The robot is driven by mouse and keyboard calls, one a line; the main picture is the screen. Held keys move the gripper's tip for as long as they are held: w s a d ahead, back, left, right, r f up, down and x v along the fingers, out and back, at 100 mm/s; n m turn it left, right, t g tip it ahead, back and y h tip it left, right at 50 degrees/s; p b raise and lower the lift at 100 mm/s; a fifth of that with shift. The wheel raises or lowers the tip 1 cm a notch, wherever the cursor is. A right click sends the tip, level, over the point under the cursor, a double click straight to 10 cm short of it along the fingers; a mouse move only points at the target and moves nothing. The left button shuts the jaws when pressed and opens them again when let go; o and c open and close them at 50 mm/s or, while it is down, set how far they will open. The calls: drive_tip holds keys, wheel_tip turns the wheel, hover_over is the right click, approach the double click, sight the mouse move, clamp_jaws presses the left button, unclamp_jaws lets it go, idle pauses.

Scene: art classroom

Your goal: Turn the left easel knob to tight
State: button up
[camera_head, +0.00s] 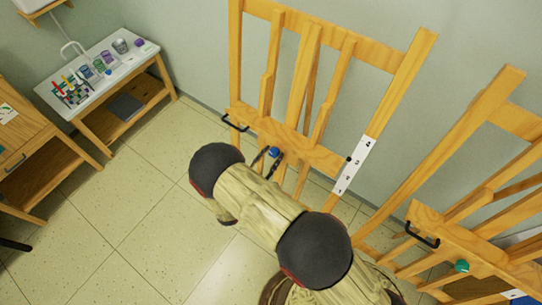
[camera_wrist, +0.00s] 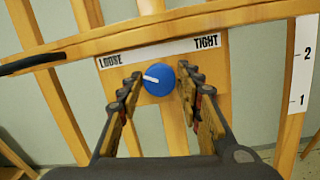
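The left easel (camera_head: 300,145) is a wooden frame against the wall. Its blue knob (camera_wrist: 158,80) is on the crossbar below a label strip (camera_wrist: 160,52) reading LOOSE at left and TIGHT at right. The knob's white pointer mark points left, slightly upward, toward the LOOSE side. My gripper (camera_wrist: 155,88) is open, with one finger at each side of the knob. The right finger is close to the knob's edge; I cannot tell whether it touches. In the head view the knob (camera_head: 273,152) shows beside my gripper fingers.
A black handle (camera_head: 235,123) sticks out left of the knob. A second easel (camera_head: 450,215) with a green knob (camera_head: 462,266) stands at right. A side table (camera_head: 105,80) with paint jars is at left. The tiled floor (camera_head: 130,205) between is clear.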

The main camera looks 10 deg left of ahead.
drive_tip(key=c, duration=0.6)
drive_tip(key=shift+c, duration=0.4)
drive_tip(key=shift+f+m+b, duration=0.1)
drive_tip(key=shift+m+b, duration=0.25)
drive_tip(key=shift+m, duration=0.05)
drive_tip(key=m+h+b, duration=0.1)
drive_tip(key=m+b, duration=0.3)
drive_tip(key=m, duration=0.1)
drive_tip(key=shift+a+f+g, duration=0.1)
drive_tip(key=shift+g, duration=0.2)
drive_tip(key=m+g+h+b, duration=0.1)
drive_tip(key=m+b, duration=0.4)
drive_tip(key=m, duration=0.2)
drive_tip(key=m+b, duration=0.2)
drive_tip(key=m, duration=0.1)
drive_tip(key=m+g+b, duration=0.1)
drive_tip(key=m+b, duration=0.2)
drive_tip(key=m, duration=0.1)
drive_tip(key=shift+w+a+g+h, duration=0.1)
drive_tip(key=shift+g+h, duration=0.2)
drive_tip(key=shift+h, duration=0.1)
drive_tip(key=m+b, duration=0.4)
drive_tip(key=shift+g+b, duration=0.3)
drive_tip(key=shift+b, duration=0.05)
drive_tip(key=shift+r+m+y+b, duration=0.2)
drive_tip(key=shift+m+y+b, duration=0.1)
drive_tip(key=shift+m+b, duration=0.6)
